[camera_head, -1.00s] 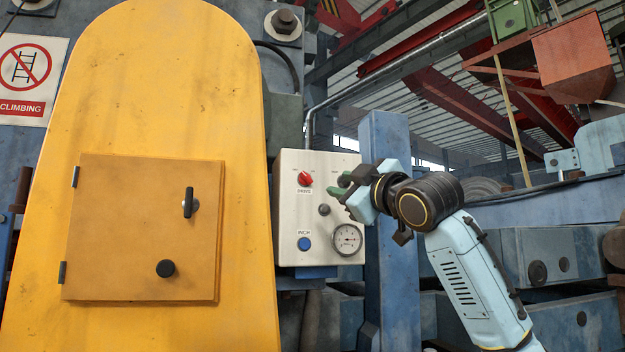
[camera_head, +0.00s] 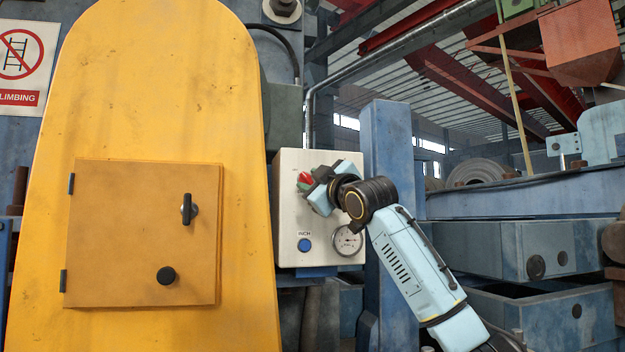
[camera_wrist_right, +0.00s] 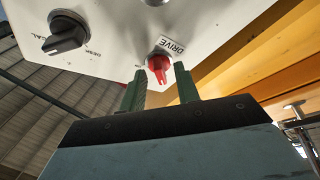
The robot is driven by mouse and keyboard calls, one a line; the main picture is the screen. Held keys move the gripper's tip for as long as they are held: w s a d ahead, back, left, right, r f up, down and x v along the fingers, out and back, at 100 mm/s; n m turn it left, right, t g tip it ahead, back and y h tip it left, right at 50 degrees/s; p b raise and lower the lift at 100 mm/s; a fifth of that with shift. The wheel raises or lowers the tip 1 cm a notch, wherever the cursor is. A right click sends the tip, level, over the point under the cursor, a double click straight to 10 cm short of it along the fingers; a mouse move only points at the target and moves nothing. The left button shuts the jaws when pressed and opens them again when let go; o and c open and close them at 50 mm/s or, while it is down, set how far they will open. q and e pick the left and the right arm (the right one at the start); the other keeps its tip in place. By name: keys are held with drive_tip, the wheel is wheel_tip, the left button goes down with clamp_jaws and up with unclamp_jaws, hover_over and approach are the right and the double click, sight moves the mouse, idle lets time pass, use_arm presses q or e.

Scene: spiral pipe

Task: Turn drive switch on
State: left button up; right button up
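The drive switch is a red knob (camera_head: 304,178) on the upper part of a pale control box (camera_head: 291,222). In the right wrist view the red knob (camera_wrist_right: 158,66) sits under a label reading DRIVE. My right gripper (camera_head: 306,183) is at the box face, close to the knob. In the wrist view its two green fingers (camera_wrist_right: 160,86) are apart, with the knob in line with the gap between them. I cannot tell whether either finger touches the knob. My left gripper is not in view.
The box also has a blue button (camera_head: 304,245) and a round gauge (camera_head: 347,240). The wrist view shows a black selector (camera_wrist_right: 66,34). A large yellow guard (camera_head: 165,110) stands left of the box, and a blue post (camera_head: 388,150) stands to its right.

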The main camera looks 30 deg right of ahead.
drive_tip(key=shift+c, duration=0.3)
clamp_jaws()
